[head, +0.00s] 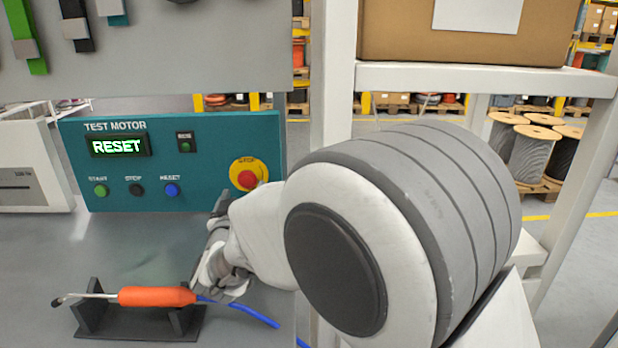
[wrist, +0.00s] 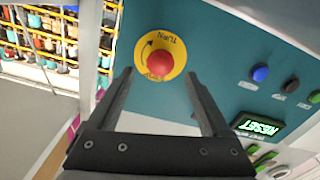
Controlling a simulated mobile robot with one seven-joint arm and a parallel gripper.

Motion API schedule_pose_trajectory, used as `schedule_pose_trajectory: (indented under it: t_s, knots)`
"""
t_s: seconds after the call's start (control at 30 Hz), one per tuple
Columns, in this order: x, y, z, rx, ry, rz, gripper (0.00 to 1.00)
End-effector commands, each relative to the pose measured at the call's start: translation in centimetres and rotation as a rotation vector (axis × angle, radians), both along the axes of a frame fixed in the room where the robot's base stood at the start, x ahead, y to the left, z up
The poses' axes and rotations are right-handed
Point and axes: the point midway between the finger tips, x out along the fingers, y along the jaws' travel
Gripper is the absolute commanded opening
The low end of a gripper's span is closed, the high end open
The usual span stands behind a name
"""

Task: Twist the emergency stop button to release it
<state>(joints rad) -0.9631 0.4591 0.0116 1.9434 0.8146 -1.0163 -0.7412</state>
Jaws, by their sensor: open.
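The emergency stop button is a red mushroom knob (head: 248,179) on a round yellow plate, at the right end of the teal TEST MOTOR panel (head: 215,140). In the wrist view the red button (wrist: 155,62) shows with its yellow plate, beyond and between the fingertips. My gripper (wrist: 158,75) is open and empty, with its fingers on either side of the button in that view. I cannot tell the exact gap to the panel. In the head view my gripper (head: 221,200) is partly hidden by my arm, just below and left of the button. The panel display (head: 118,146) reads RESET in green.
Green START (head: 100,190), black STOP (head: 136,190) and blue RESET (head: 172,190) buttons sit on the panel's left. An orange-handled tool (head: 157,297) lies on a black stand below. A white shelf post (head: 333,110) and a cardboard box (head: 465,35) stand at right.

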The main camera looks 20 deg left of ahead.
Motion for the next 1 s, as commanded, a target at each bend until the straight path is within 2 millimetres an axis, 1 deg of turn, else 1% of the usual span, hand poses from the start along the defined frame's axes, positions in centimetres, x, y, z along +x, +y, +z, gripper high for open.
schedule_pose_trajectory:
  t_s: [0.03,0.1,0.3,0.43,0.67,0.7,0.87,1.0]
  knots:
    - [1.0,0.3,-0.1,0.001,-0.001,-0.002,0.82]
    - [2.1,0.6,-0.1,0.001,-0.001,-0.002,0.82]
    - [4.0,1.3,0.0,0.0,-0.001,0.0,0.82]
    - [4.5,1.5,0.0,-0.001,0.0,0.001,0.82]
    - [4.5,1.5,0.0,0.0,0.0,0.001,0.82]
    - [4.5,1.5,0.0,0.0,0.0,0.001,0.81]
    - [4.5,1.5,0.0,0.0,0.0,0.001,0.52]
    - [4.5,1.5,0.0,0.0,0.0,0.001,0.27]
